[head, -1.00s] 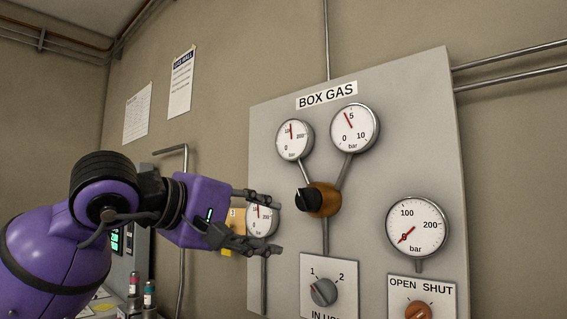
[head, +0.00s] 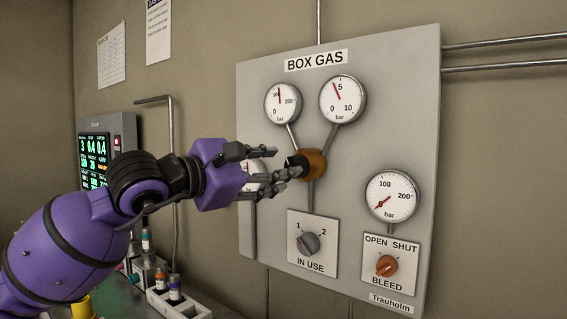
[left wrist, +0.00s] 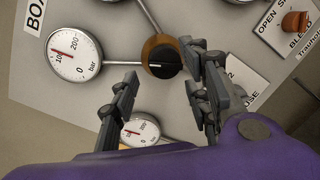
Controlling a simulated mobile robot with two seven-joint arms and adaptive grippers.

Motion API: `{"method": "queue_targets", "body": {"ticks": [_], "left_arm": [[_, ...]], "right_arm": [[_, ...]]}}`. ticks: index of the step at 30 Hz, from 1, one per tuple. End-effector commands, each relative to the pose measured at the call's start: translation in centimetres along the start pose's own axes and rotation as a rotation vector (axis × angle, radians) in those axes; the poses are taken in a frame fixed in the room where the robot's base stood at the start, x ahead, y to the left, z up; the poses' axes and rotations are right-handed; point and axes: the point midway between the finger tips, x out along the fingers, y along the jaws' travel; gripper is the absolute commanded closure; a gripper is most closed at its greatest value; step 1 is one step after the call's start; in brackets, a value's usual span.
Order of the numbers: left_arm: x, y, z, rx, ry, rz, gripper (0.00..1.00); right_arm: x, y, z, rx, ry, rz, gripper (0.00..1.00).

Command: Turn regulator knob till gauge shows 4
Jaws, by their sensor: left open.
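The regulator is a brass body (head: 314,164) with a black knob (head: 296,163) on its front; the knob also shows in the left wrist view (left wrist: 162,61). The 0–10 bar gauge (head: 343,98) above it has its red needle a little left of the 5 mark. The 0–200 bar gauge (head: 283,103) stands to its left and shows in the left wrist view (left wrist: 74,51). My left gripper (head: 272,166) is open, its fingers just short of the knob in the head view. In the left wrist view the fingers (left wrist: 160,75) stand apart and nothing is between them. My right gripper is not in view.
The BOX GAS panel (head: 400,120) also carries a 0–200 bar gauge (head: 392,196), an IN USE selector (head: 308,243) and an orange BLEED knob (head: 387,265). Another gauge (head: 253,172) is partly behind my gripper. A rack with vials (head: 180,304) stands below.

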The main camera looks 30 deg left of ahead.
Motion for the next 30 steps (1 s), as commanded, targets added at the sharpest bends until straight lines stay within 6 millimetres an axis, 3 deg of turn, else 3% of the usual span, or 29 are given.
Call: {"method": "queue_targets", "body": {"ticks": [9,19,28,30], "left_arm": [[3.1,0.1,0.1,0.002,-0.001,0.002,0.57],[3.4,0.0,0.0,0.003,0.001,0.0,0.57],[3.4,0.1,0.1,0.003,0.0,0.003,0.96],[3.4,0.2,0.1,0.001,-0.001,0.004,0.96]], "right_arm": [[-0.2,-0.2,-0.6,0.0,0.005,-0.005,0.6],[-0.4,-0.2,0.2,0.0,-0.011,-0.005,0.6],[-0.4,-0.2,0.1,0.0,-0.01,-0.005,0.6],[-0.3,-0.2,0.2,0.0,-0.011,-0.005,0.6]]}}
